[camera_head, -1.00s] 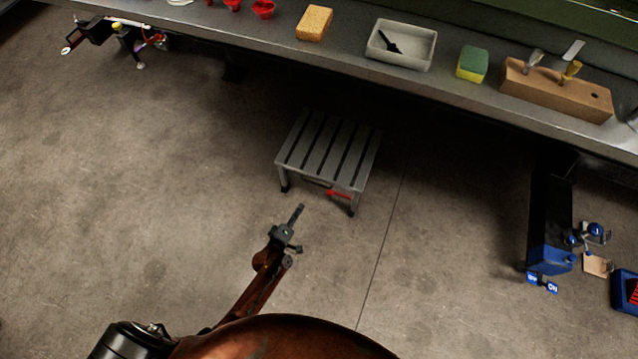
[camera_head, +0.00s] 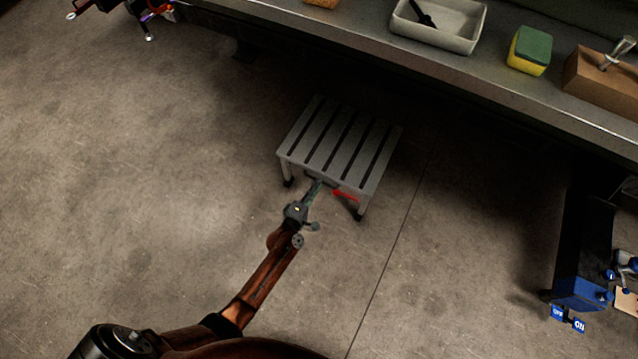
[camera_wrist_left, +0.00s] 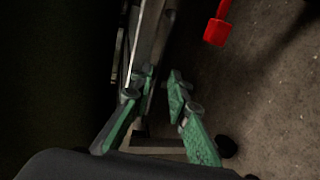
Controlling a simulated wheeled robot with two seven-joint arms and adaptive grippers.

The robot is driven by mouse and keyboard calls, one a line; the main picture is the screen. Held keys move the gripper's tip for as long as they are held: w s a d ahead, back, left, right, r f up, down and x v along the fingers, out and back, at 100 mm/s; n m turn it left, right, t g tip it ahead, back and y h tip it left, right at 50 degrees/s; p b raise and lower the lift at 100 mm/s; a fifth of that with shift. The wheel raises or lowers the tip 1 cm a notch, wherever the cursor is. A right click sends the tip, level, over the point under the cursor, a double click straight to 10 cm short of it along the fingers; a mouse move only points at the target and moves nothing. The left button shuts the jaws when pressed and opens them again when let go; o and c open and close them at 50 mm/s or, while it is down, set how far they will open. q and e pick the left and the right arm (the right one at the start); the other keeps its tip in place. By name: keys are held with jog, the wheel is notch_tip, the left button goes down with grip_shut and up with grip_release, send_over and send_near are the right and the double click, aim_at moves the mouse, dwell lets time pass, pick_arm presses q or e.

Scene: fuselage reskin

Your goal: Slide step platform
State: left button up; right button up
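The step platform (camera_head: 340,145), a low grey slatted step on short legs with dark feet, stands on the floor partly under the workbench. My left gripper (camera_head: 314,190) is at its near edge, left of the red marker (camera_head: 344,195). In the left wrist view the two green-padded fingers (camera_wrist_left: 163,88) are apart, with a narrow gap. A grey bar of the platform (camera_wrist_left: 153,35) runs down toward this gap; I cannot tell whether the fingers touch it. The red marker also shows there (camera_wrist_left: 217,32). My right gripper is not in view.
The workbench (camera_head: 370,55) runs across the back with a grey tray (camera_head: 455,38), a sponge (camera_head: 529,50) and a wooden block (camera_head: 597,82) on it. A dark and blue unit (camera_head: 582,250) stands at the right. The floor left of the platform is clear.

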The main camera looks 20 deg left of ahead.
pick_arm(q)
jog(key=shift+w+f, duration=0.1)
jog(key=shift+w, duration=0.35)
grip_shut()
dwell(0.3)
